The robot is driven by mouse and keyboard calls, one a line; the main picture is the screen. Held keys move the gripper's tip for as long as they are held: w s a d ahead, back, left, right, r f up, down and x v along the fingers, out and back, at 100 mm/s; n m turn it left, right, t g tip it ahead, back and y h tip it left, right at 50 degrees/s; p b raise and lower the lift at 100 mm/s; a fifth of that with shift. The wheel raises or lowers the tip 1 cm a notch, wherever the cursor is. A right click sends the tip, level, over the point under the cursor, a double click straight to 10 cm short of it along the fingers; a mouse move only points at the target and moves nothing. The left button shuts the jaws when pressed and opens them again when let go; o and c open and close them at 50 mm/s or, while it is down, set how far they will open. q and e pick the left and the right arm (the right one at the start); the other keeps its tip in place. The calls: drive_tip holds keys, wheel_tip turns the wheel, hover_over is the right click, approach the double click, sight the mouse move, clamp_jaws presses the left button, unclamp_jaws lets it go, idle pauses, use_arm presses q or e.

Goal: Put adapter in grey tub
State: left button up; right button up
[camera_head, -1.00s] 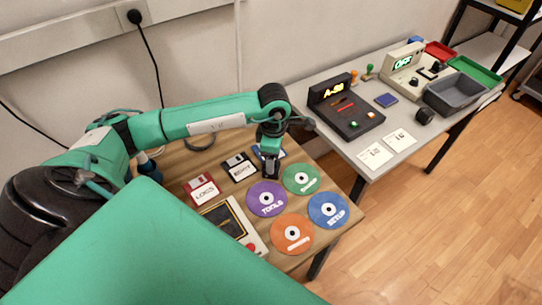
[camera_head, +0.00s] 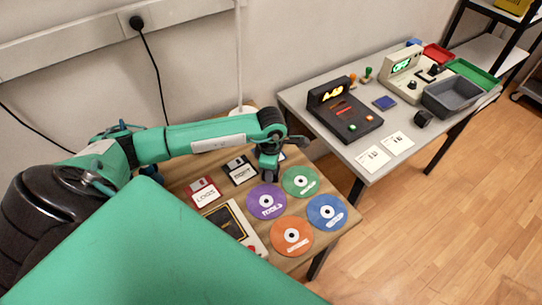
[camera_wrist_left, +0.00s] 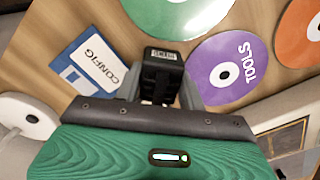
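The adapter looks to be the black block with a small pale label in the left wrist view (camera_wrist_left: 160,68). It sits between the two grey fingers of my left gripper (camera_wrist_left: 160,88); whether they press on it is unclear. In the head view my left gripper (camera_head: 268,172) points down at the wooden table, beside the purple disc, and largely hides the block. The grey tub (camera_head: 465,108) stands on the grey table to the right, well away from the gripper. My right gripper is not in view.
Several discs, including a purple one (camera_head: 266,201), and floppy disks, one red (camera_head: 204,191), lie around the gripper. Two consoles (camera_head: 345,112), a small black object (camera_head: 423,118) and red (camera_head: 438,52) and green (camera_head: 474,71) trays occupy the grey table.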

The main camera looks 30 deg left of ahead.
use_arm(q)
drive_tip(key=shift+c, duration=1.2)
drive_tip(key=shift+r, duration=0.15)
